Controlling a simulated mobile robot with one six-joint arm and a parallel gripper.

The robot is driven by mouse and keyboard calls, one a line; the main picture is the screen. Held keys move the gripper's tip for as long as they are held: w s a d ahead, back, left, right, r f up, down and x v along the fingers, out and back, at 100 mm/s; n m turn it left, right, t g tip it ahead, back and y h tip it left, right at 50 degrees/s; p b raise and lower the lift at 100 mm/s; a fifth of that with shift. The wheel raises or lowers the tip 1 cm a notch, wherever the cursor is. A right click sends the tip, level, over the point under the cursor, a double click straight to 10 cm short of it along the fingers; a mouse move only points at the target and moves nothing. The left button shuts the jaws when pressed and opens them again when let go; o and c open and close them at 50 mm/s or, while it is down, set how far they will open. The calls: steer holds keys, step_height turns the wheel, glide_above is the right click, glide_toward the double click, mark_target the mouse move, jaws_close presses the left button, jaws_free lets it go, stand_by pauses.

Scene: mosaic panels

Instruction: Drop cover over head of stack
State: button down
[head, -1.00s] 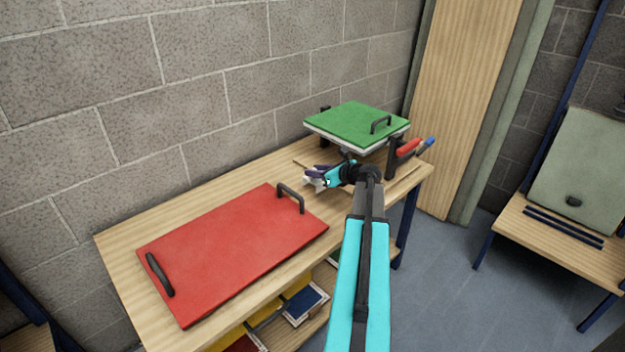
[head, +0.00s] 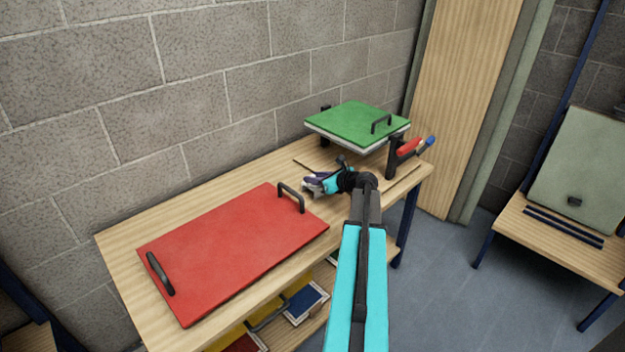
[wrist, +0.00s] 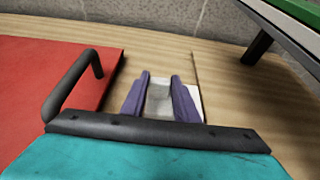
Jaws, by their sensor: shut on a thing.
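My gripper (head: 314,184) has purple fingers and is low over the bench, between the red panel and the green-topped stack. In the wrist view its fingers (wrist: 160,84) are shut on a small pale grey-white piece (wrist: 158,98). A flat white part shows beside the right finger; I cannot tell whether it belongs to the held piece or touches the bench. A green panel (head: 352,122) with a dark handle lies on a white layer, raised on dark supports at the bench's far end. A red panel (head: 235,250) with two dark handles lies flat on the bench. I cannot tell which is the cover.
The wooden bench (head: 120,240) stands against a block wall. A red-and-blue-tipped clamp-like tool (head: 408,150) is at the stack's right. Framed panels (head: 305,303) sit on the shelf below. Another bench (head: 550,232) holds a grey-green panel.

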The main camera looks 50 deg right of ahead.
steer(key=shift+f, duration=0.15)
steer(key=c, duration=1.4)
jaws_free()
steer(key=shift+s+r, duration=0.15)
steer(key=shift+r, duration=0.05)
steer(key=v, duration=1.1)
steer(key=shift+s+r+b, duration=0.1)
steer(key=shift+s+b, duration=0.25)
steer(key=shift+s, duration=0.05)
